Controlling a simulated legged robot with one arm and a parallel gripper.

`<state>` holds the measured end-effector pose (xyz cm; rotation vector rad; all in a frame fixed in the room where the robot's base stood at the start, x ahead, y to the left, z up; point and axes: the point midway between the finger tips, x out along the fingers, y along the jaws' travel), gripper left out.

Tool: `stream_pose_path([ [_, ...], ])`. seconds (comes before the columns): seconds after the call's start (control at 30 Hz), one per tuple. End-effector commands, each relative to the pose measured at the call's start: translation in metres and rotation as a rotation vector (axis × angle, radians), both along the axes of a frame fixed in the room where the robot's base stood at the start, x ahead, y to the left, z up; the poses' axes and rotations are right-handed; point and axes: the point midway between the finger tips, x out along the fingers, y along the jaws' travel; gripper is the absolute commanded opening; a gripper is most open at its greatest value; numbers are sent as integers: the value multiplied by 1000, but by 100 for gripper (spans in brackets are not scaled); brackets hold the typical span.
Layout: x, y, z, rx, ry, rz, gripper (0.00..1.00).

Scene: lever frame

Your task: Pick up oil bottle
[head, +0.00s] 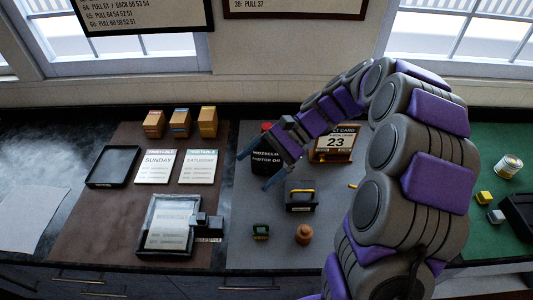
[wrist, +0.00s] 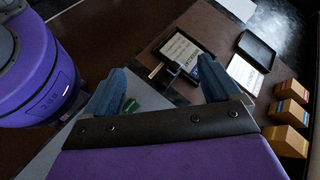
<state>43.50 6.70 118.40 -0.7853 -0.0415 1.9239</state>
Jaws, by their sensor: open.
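The oil bottle (head: 264,162) is a dark container with white lettering that appears to read "motor", and a red top. It stands on the grey mat in the head view, partly hidden by my gripper. My gripper (head: 256,169) is open, with its two blue-grey fingers overlapping the bottle in the picture. How far the fingers are from it in depth I cannot tell. In the wrist view my gripper (wrist: 160,85) shows spread fingers with nothing held between them. I cannot make out the bottle in that view.
A black box with a yellow handle (head: 301,196), a brown pot (head: 303,234) and a small green object (head: 261,231) stand nearer on the mat.

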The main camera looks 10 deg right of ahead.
Motion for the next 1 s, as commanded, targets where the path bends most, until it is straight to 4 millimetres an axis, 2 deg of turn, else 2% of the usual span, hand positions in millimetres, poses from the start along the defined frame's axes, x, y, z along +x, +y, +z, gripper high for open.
stream_pose_path([
  [0.1,31,-13,-8,70,61,-84,90],
  [0.37,89,-54,-30,213,180,-263,90],
  [0.5,114,-86,-48,284,238,-358,90],
  [0.8,149,-166,-98,420,344,-550,90],
  [1.0,155,-212,-133,485,400,-650,90],
])
